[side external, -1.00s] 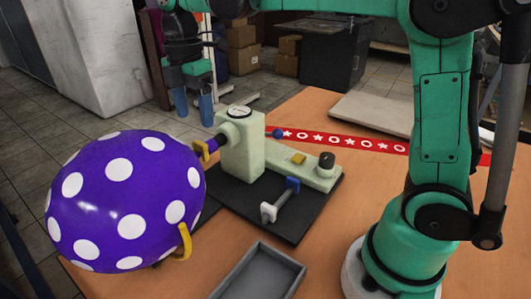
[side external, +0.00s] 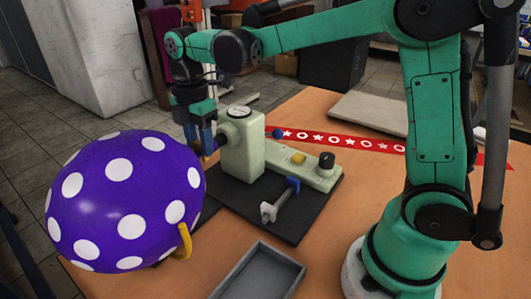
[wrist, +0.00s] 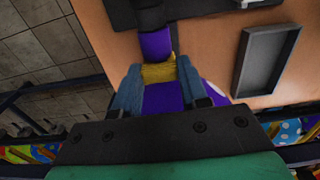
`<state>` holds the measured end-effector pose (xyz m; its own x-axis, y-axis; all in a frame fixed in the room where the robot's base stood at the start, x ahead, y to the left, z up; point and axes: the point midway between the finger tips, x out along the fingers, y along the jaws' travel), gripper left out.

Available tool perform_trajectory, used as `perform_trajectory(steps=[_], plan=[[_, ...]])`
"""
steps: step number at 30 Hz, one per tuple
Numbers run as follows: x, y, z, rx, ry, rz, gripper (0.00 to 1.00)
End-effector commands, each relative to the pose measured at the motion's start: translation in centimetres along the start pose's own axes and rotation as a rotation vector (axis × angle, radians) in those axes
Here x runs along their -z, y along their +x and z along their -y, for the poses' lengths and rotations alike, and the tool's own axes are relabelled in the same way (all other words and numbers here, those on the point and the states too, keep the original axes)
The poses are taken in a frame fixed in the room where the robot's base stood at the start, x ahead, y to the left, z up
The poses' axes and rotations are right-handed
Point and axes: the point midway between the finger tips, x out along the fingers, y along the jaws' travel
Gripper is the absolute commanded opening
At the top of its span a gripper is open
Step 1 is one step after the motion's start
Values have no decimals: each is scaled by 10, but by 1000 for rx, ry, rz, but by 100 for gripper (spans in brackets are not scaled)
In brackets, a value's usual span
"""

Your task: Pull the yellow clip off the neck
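The yellow clip (wrist: 158,73) sits around the purple neck (wrist: 155,45) of the balloon in the wrist view. The purple balloon with white spots (side external: 128,200) lies at the left, its neck toward the pale green nozzle stand (side external: 243,150). My gripper (wrist: 160,68) has its two blue fingers on either side of the clip. I cannot tell whether the fingers press on it or only stand close. In the side view my gripper (side external: 200,143) is lowered at the neck and hides the clip.
A grey tray (side external: 257,272) lies at the front on the orange table (side external: 330,240). A yellow loop (side external: 184,241) hangs at the balloon's lower right. A red patterned strip (side external: 345,139) crosses behind.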

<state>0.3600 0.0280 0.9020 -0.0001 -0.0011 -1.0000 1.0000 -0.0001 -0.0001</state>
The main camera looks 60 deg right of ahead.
Motion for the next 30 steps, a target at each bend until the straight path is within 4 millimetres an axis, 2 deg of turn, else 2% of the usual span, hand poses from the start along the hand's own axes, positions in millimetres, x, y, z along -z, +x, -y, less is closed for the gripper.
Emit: perform_trajectory(steps=[1, 2, 3, 14, 30], plan=[[0, 0, 0, 0, 0, 0, 9], [0, 0, 0, 0, 0, 0, 0], [0, 0, 0, 0, 0, 0, 0], [0, -1, 0, 0, 0, 0, 0], [0, -35, 0, 0, 0, 0, 0]])
